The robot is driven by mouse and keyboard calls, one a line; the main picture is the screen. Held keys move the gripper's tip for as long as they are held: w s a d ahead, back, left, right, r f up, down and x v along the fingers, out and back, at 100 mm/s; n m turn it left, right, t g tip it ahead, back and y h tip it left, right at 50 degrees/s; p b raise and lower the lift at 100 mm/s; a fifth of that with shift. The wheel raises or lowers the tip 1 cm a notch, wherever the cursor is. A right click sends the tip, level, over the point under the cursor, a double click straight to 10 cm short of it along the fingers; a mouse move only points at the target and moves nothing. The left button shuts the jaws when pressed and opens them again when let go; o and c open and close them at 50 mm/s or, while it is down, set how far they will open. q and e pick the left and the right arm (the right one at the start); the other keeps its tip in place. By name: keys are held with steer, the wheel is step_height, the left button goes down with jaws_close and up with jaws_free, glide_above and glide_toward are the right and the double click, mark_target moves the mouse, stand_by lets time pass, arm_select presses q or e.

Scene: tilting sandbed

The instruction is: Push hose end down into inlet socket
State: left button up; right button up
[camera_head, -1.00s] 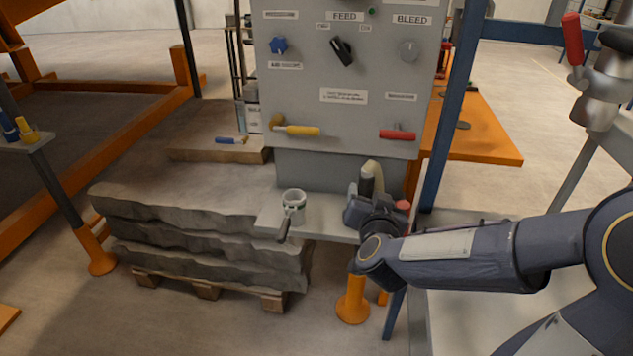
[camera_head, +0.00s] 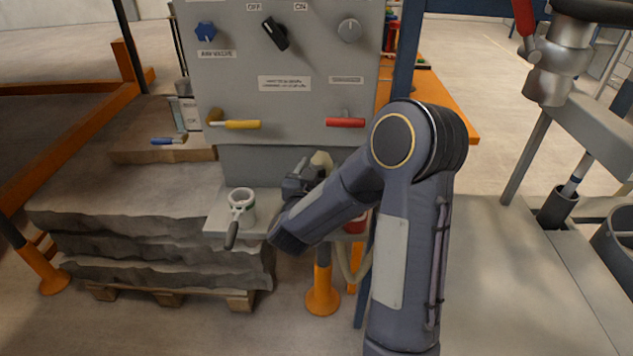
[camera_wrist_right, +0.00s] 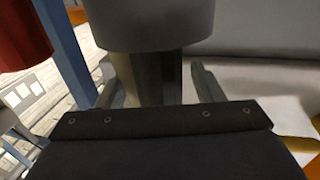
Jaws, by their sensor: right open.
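The light grey socket (camera_head: 241,205), a round open cup with a dark-handled lever (camera_head: 232,232) on its front, stands on a small grey shelf below the panel. A beige hose piece (camera_head: 321,160) shows at the shelf's right, beside my right gripper (camera_head: 308,171). My forearm hides much of this gripper and the hose end. In the right wrist view a grey cylinder with a narrower neck (camera_wrist_right: 155,75) stands between the open fingers of my right gripper (camera_wrist_right: 165,85). I cannot tell whether they touch it. My left gripper is not in view.
The grey panel (camera_head: 290,60) with knobs, a yellow handle (camera_head: 235,124) and a red handle (camera_head: 345,122) rises behind the shelf. A blue post (camera_head: 405,50) stands right of it. A stacked grey slab (camera_head: 130,215) on a pallet lies left.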

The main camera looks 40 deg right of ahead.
steer(key=shift+w+d, duration=0.25)
steer(key=shift+d, duration=0.15)
steer(key=c, duration=1.2)
steer(key=shift+c, duration=0.4)
steer(key=shift+r, duration=0.2)
